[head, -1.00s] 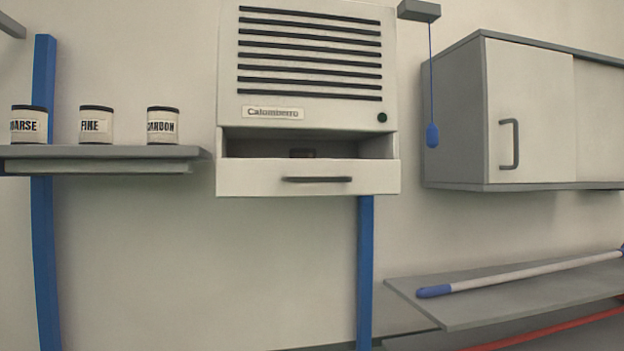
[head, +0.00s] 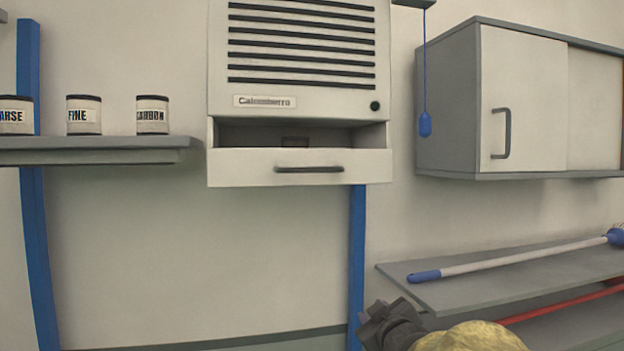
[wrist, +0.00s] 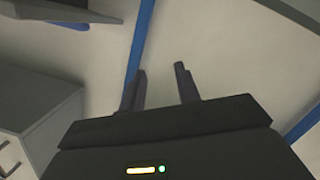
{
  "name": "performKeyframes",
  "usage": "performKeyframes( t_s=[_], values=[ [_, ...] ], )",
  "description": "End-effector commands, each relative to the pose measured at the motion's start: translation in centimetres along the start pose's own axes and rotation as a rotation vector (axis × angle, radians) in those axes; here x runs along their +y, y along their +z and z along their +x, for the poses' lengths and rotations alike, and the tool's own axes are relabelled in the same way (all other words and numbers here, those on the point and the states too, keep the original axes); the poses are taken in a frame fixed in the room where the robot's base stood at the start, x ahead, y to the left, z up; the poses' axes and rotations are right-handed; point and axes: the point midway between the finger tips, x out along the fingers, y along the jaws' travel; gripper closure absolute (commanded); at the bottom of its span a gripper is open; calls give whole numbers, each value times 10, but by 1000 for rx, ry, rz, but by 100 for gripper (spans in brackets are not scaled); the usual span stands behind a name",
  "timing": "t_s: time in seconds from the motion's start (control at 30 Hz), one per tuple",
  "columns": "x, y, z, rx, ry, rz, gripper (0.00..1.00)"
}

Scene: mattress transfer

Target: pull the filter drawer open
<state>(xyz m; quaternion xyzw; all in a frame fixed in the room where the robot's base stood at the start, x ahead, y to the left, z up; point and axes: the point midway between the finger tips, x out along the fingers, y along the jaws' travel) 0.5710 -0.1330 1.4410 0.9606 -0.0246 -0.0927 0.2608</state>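The filter drawer (head: 235,170) is at the bottom of the white vented wall unit (head: 290,85) in the head view. Its pale front has a dark horizontal bar handle (head: 309,169). The drawer front stands out from the unit, and a dark gap shows above it. A small dark item (head: 294,141) is inside; I cannot tell what it is. My gripper (head: 372,318) is at the bottom of the head view, below and right of the drawer and apart from it. In the wrist view my gripper (wrist: 160,69) has its two fingers spread with nothing between them.
A left shelf (head: 95,151) holds labelled canisters (head: 84,115). A cabinet (head: 525,105) and a hanging blue pull cord (head: 425,123) are at right. A lower-right shelf (head: 475,300) carries a blue-ended pole (head: 520,259). The wall below the drawer is clear except for blue posts (head: 356,250).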

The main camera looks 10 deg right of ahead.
Motion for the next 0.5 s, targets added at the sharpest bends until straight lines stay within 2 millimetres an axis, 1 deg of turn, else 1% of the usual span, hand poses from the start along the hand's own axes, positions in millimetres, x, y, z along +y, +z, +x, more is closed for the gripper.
performKeyframes(
  t_s=[0.03,0.07,0.1,0.17,0.2,0.27,0.3,0.37,0.4,0.47,0.5],
  values=[
    [27,-27,0,91,33,-60,67],
    [40,-41,-2,147,47,-99,67],
    [55,-60,-6,218,63,-152,67],
    [76,-88,-13,321,83,-236,67],
    [88,-105,-20,386,92,-294,67],
    [103,-129,-32,480,99,-385,67],
    [112,-144,-42,539,100,-447,67],
    [122,-163,-57,622,94,-541,67],
    [126,-174,-67,674,84,-605,67],
    [132,-188,-84,746,62,-702,67],
    [134,-196,-96,791,43,-765,67]
  ],
)
